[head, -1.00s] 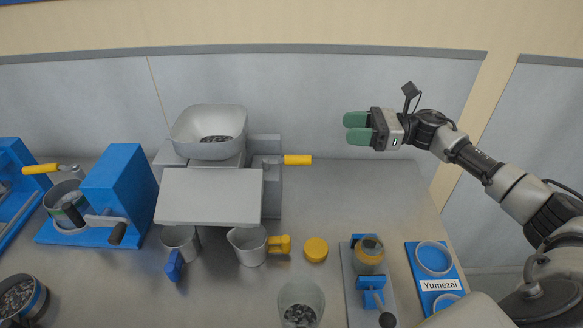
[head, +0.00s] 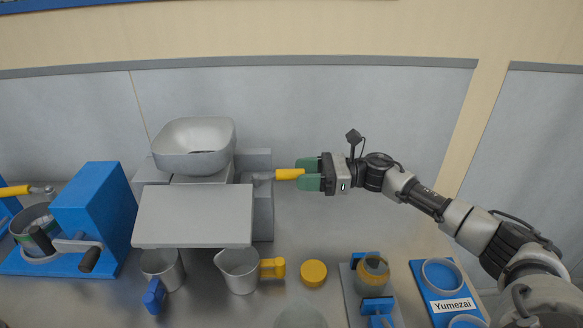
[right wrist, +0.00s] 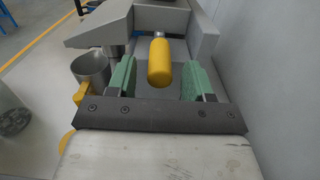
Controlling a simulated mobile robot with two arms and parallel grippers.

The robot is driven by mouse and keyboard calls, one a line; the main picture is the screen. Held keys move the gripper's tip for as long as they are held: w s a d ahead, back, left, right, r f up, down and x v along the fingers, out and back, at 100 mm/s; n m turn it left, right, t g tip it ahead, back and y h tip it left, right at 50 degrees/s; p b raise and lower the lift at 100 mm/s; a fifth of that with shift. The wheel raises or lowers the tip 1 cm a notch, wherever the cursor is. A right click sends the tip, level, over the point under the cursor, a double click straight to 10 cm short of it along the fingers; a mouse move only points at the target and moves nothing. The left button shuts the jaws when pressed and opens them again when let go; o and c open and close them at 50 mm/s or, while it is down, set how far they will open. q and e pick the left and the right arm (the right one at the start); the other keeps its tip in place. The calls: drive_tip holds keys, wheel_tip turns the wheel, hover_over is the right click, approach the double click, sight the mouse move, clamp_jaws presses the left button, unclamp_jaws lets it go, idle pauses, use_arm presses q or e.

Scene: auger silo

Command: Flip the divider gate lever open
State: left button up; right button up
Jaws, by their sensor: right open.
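The divider gate lever has a yellow handle (head: 289,174) that sticks out to the right from the side of the grey silo machine (head: 262,212). My right gripper (head: 308,174) has green fingers and is at the handle's free end. In the right wrist view the yellow handle (right wrist: 160,62) lies between the two open green fingers (right wrist: 163,80), with a gap on each side. The fingers do not touch it there. The lever's pivot is small and partly hidden by the handle. My left gripper is not in view.
A hopper (head: 195,145) sits atop the machine, above a grey sloped panel (head: 193,215). Below stand a blue-handled cup (head: 163,266) and a yellow-handled cup (head: 238,270). A yellow lid (head: 313,273) lies nearby. A blue crank device (head: 95,210) stands left. The wall is close behind.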

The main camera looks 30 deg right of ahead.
sight(291, 174)
drive_tip(key=shift+p+x, duration=0.35)
drive_tip(key=shift+x, duration=1.25)
clamp_jaws()
